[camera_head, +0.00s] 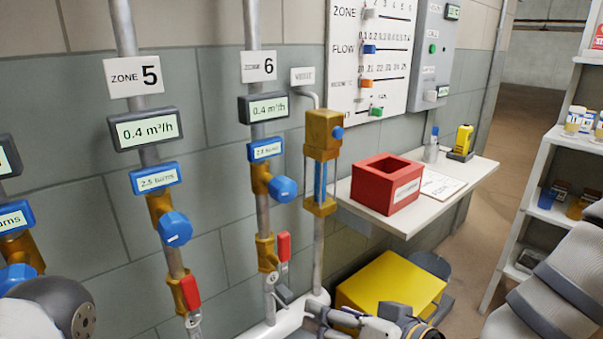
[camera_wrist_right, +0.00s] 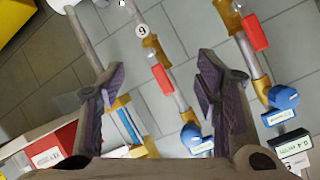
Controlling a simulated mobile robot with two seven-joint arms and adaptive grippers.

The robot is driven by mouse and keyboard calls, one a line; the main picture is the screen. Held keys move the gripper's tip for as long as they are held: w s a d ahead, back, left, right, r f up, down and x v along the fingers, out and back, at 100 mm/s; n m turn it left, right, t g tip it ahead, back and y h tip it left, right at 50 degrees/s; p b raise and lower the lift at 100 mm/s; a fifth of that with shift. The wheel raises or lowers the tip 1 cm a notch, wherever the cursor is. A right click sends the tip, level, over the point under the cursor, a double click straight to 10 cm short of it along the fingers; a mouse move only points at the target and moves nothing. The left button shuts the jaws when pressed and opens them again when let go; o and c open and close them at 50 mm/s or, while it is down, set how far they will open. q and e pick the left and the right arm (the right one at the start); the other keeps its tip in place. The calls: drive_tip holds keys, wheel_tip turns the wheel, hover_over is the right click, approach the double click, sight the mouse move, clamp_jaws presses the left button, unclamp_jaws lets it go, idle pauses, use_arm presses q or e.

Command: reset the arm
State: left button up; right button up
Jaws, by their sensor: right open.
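My right gripper (camera_head: 298,302) is low in the middle of the head view, in front of the pipe wall. Its arm comes in from the lower right. In the wrist view the right gripper (camera_wrist_right: 158,80) has its two dark fingers spread wide, with nothing between them. Behind the fingers is the zone 6 pipe, with its red lever (camera_wrist_right: 162,78) and blue knob (camera_wrist_right: 192,137). A rounded dark grey part of my own body shows at the lower left of the head view. My left gripper is not in the head view.
The zone 5 pipe (camera_head: 175,262) stands left of the zone 6 pipe (camera_head: 263,215). A red open box (camera_head: 375,195) sits on a white wall shelf (camera_head: 455,190). Below is a yellow box (camera_head: 390,285). A white rack (camera_head: 540,165) stands at right. Open floor (camera_head: 490,225) lies between.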

drive_tip(key=s+d+f+g+h, duration=0.3)
drive_tip(key=s+f+g, duration=0.2)
drive_tip(key=s+f, duration=0.7)
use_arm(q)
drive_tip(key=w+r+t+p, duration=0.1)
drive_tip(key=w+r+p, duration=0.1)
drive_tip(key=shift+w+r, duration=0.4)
use_arm(e)
drive_tip(key=s+d+f+g+h, duration=0.1)
drive_tip(key=s+d, duration=0.3)
drive_tip(key=s, duration=0.4)
drive_tip(key=s+d+f+m+g+h, duration=0.1)
drive_tip(key=s+d+f+g+h, duration=0.1)
drive_tip(key=s, duration=0.7)
drive_tip(key=s+d+f+g+h, duration=0.1)
drive_tip(key=s+d+f+g, duration=0.3)
drive_tip(key=s, duration=0.4)
drive_tip(key=shift+s+d+m+g+h, duration=0.3)
drive_tip(key=shift+s+d+g+h, duration=0.1)
drive_tip(key=shift+d, duration=0.4)
